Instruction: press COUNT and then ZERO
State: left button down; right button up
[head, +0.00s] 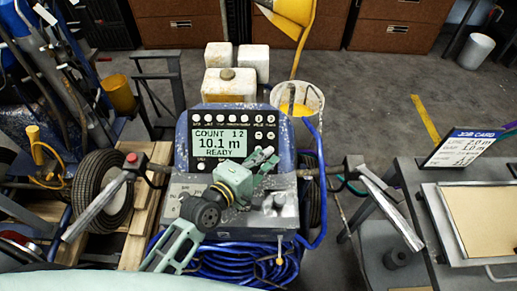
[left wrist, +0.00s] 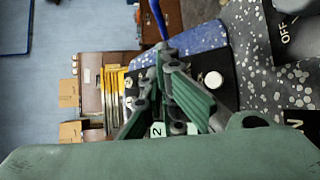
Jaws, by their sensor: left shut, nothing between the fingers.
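The line striper's control panel (head: 178,155) is dark and carries several white round buttons around a lit display (head: 218,142). The display reads COUNT 12, 10.1 m, READY. The button labels are too small to read, so I cannot tell which buttons are COUNT and ZERO. My left gripper (head: 266,157) is shut and empty, over the panel's right side just right of the display. It hides part of the panel. In the left wrist view its fingers (left wrist: 168,72) are together, with one white button (left wrist: 212,80) showing beside them. I cannot tell whether they touch the panel. My right gripper is not in view.
Handlebars with grips (head: 385,205) stick out on both sides of the machine. A job card (head: 465,148) stands on the right-hand bench. White containers (head: 228,85) and a bucket (head: 298,98) are behind the panel. A blue hose (head: 235,268) is coiled below it.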

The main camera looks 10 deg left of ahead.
pick_arm(q)
jog(key=shift+w+f, duration=0.1)
jog(key=shift+f, duration=0.05)
dwell(0.4)
jog(key=shift+w+a+f, duration=0.1)
jog(key=shift+w+f, duration=0.05)
jog(key=shift+w, duration=0.05)
dwell(0.4)
jog(key=shift+w+f+b, duration=0.3)
jog(key=shift+f+b, duration=0.05)
dwell(0.4)
jog(key=shift+r, duration=0.1)
jog(key=shift+s+r+p, duration=0.4)
jog(key=shift+r+p, duration=0.05)
jog(key=shift+p, duration=0.35)
jog(key=shift+s+r, duration=0.1)
jog(key=shift+s, duration=0.1)
